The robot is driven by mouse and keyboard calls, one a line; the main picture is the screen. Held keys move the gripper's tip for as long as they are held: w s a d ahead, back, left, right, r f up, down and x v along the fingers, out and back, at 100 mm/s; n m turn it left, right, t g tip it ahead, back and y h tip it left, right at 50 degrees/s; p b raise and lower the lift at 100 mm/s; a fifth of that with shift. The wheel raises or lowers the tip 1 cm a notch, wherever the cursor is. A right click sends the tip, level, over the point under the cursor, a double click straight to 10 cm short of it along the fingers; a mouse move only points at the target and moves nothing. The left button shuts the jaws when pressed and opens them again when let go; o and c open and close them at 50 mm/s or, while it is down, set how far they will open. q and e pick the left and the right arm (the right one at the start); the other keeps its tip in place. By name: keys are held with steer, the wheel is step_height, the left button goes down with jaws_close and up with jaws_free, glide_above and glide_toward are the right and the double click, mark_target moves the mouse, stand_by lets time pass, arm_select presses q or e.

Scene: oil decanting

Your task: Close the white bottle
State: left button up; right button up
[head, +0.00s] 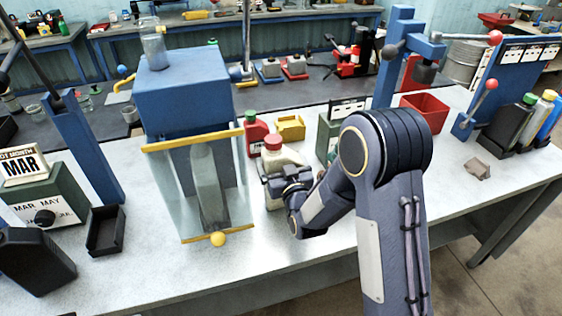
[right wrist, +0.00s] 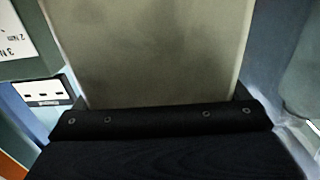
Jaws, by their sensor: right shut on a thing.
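The white bottle (head: 285,159) stands upright on the light bench top, just right of the clear-walled box. A red cap (head: 272,142) sits on its top; I cannot tell how tightly it is on. My right gripper (head: 277,180) reaches in from the right and is shut on the bottle's body, below the cap. The gripper and arm hide part of the bottle's lower right side. In the right wrist view, the bottle's cream wall (right wrist: 150,50) fills the middle, right up against the dark gripper. My left gripper is not in view.
A blue machine (head: 182,92) with a clear guard (head: 232,195) stands close left of the bottle. A red bottle with a green cap (head: 256,134) and a yellow bin (head: 291,128) stand behind. A red bin (head: 424,113) is farther right. The bench front is mostly clear.

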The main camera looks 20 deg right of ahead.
stand_by(0.3)
steer(key=shift+f+b, duration=0.15)
steer(key=shift+b, duration=0.2)
steer(key=o, duration=1.5)
steer(key=shift+s, duration=0.1)
steer(key=s+b, duration=0.2)
steer(key=s, duration=1)
steer(key=shift+d+b, duration=0.2)
steer(key=shift+b, duration=0.1)
steer(key=shift+d, duration=0.1)
